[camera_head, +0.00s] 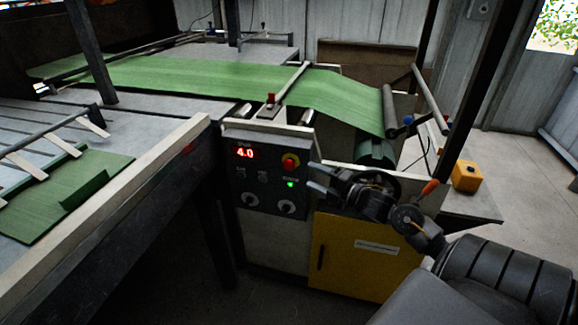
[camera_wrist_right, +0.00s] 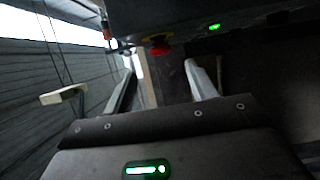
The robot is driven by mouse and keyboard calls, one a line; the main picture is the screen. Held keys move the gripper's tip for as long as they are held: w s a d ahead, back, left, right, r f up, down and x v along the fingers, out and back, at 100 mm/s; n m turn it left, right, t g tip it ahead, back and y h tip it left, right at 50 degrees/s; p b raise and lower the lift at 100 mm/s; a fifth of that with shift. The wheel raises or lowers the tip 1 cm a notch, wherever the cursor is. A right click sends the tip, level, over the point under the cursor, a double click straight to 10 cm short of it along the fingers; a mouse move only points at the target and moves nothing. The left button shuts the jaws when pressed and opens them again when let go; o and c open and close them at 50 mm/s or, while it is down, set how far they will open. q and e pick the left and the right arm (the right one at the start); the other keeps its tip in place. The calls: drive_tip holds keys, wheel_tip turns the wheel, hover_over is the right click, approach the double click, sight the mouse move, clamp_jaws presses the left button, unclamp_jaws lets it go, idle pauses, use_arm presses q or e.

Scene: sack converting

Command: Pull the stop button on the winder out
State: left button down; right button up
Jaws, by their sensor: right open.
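The red stop button (camera_head: 290,161) with a yellow collar is on the dark control panel (camera_head: 262,192) of the winder. In the right wrist view the red button (camera_wrist_right: 159,46) shows near the top, ahead of the gap between my fingers. My right gripper (camera_head: 315,179) is open and empty, just right of the button and a little lower in the head view. Its fingers (camera_wrist_right: 160,72) also show spread in the right wrist view. They look apart from the button, but the exact distance is hard to tell. My left gripper is not in view.
A yellow cabinet door (camera_head: 340,258) is below. Green sheet (camera_head: 225,82) runs over rollers behind. A yellow box (camera_head: 466,176) stands at the right.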

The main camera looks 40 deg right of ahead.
sight(286, 166)
drive_tip(key=p+x, duration=0.1)
drive_tip(key=x, duration=0.7)
drive_tip(key=shift+w, duration=0.25)
drive_tip(key=shift+w+a, duration=0.15)
drive_tip(key=shift+w, duration=0.5)
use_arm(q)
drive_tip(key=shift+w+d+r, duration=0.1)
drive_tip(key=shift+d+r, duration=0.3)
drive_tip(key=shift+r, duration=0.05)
use_arm(e)
drive_tip(key=shift+w, duration=0.15)
clamp_jaws()
drive_tip(key=shift+s+a, duration=0.25)
drive_tip(key=shift+a, duration=0.2)
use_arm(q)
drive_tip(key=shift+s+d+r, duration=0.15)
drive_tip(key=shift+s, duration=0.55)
use_arm(e)
drive_tip(key=shift+f, duration=0.15)
drive_tip(key=shift+c, duration=0.9)
unclamp_jaws()
drive_tip(key=shift+o, duration=0.9)
drive_tip(key=shift+s, duration=0.1)
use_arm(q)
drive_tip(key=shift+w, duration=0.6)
